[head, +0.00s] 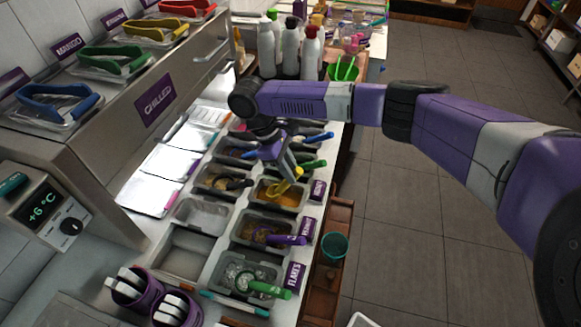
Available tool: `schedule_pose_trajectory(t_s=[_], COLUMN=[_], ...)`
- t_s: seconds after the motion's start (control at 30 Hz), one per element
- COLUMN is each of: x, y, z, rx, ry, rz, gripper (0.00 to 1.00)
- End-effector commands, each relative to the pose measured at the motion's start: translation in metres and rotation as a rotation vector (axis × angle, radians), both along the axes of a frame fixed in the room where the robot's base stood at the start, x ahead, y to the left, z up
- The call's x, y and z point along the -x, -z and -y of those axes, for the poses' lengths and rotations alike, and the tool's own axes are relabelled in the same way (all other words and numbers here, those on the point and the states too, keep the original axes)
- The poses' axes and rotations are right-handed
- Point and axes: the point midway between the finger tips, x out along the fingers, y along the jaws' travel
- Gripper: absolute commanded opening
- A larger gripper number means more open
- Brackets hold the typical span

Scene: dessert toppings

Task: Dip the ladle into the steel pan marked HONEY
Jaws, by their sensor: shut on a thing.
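A steel pan with amber contents (287,198) sits in the counter's right row. The purple tag (318,190) beside it is too small to read surely, though it looks like HONEY. A yellow ladle (281,188) is over this pan, its lower end at or inside the pan's left part. I cannot tell whether its bowl touches the contents. My gripper (292,172) points down above the pan's far side and is shut on the ladle's upper end. The gripper and arm hide part of the pans behind.
Nearer pans hold a purple-handled utensil (287,239) and a green-handled one (268,289). Blue and green handles (312,164) lie close behind the gripper. Bottles (291,51) stand at the back. The chilled cabinet (157,99) rises at left. Open floor lies right.

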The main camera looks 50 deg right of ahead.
Motion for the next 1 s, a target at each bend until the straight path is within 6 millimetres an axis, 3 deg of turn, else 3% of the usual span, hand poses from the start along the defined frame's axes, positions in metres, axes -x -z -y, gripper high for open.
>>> schedule_pose_trajectory(t_s=[0.57,1.0], x=[0.000,-0.022], y=[0.039,0.036], z=[0.001,-0.008], rx=[0.002,-0.001], ry=[0.000,0.001], rz=[0.001,0.001], gripper=[0.00,0.00])
